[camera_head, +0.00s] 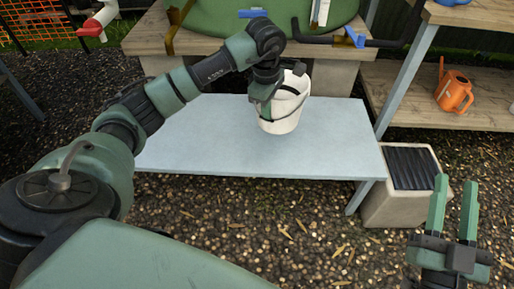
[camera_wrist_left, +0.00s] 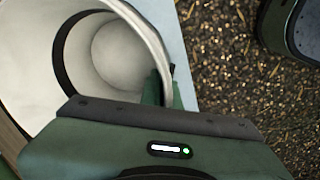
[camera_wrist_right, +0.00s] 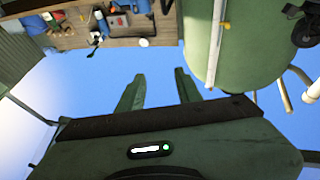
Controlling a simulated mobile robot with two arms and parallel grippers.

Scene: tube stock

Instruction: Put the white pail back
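The white pail (camera_head: 286,110) has a dark handle and is over the pale blue-grey table (camera_head: 210,140), near its far edge. I cannot tell whether its base touches the tabletop. My left gripper (camera_head: 264,100) is at the pail's left side, shut on its rim. In the left wrist view the pail's open mouth (camera_wrist_left: 110,48) fills the upper left and looks empty; the fingers are partly hidden at the rim. My right gripper (camera_head: 456,180) is open and empty at the lower right, away from the table. Its two fingers are apart in the right wrist view (camera_wrist_right: 160,74).
Behind the table is a wooden bench (camera_head: 145,38) with a large green tub (camera_head: 220,20). At right, an orange watering can (camera_head: 454,91) sits on a low wooden shelf (camera_head: 400,95). A pale box with a dark ribbed top (camera_head: 412,168) stands beside the table. Gravel lies in front.

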